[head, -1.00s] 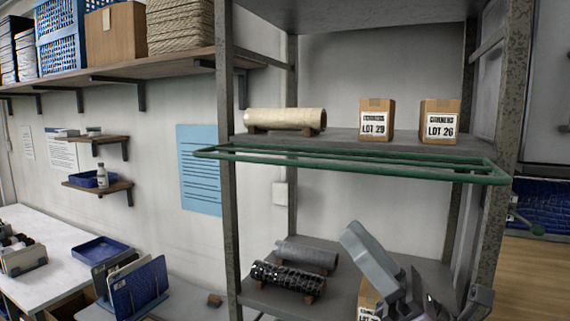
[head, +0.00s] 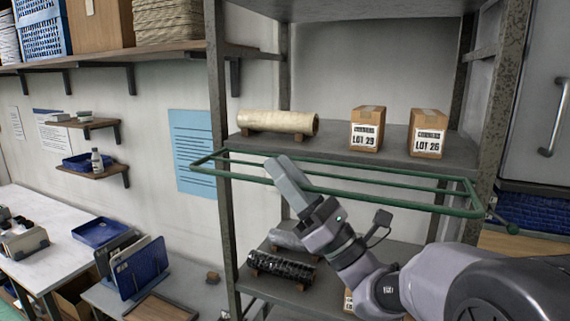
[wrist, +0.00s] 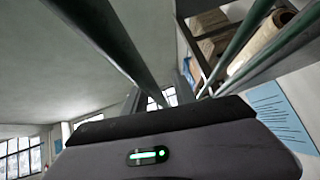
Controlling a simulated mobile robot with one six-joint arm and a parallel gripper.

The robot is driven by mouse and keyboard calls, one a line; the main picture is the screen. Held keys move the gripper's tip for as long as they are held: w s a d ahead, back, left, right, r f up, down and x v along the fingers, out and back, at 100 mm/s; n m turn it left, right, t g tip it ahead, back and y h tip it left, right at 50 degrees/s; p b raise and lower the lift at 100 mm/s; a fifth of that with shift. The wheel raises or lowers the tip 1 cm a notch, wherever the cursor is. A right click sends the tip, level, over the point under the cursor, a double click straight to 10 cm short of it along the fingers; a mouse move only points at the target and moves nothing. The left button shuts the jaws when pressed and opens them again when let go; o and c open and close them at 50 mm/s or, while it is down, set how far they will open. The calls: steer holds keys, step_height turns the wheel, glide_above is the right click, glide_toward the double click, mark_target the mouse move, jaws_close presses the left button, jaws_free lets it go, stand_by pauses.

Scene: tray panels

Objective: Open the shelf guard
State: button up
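The shelf guard (head: 400,203) is a green tube frame that juts out from the front of the rack at the level of the upper shelf. Its outer rail crosses just behind my gripper (head: 278,168) in the head view. My gripper points up and left, its grey end overlapping the rail left of the guard's middle. I cannot tell whether it touches the rail. In the wrist view, green rails (wrist: 105,40) run close beyond the gripper body.
The upper shelf (head: 335,150) holds a pale roll (head: 280,122) and two boxes, LOT 29 (head: 367,130) and LOT 26 (head: 429,135). A dark roll (head: 280,266) lies on the lower shelf. Rack posts (head: 220,190) stand at both sides. A wall shelf is at left.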

steer(key=shift+c, duration=0.2)
jaws_close()
steer(key=shift+r, duration=0.1)
stand_by(1.1)
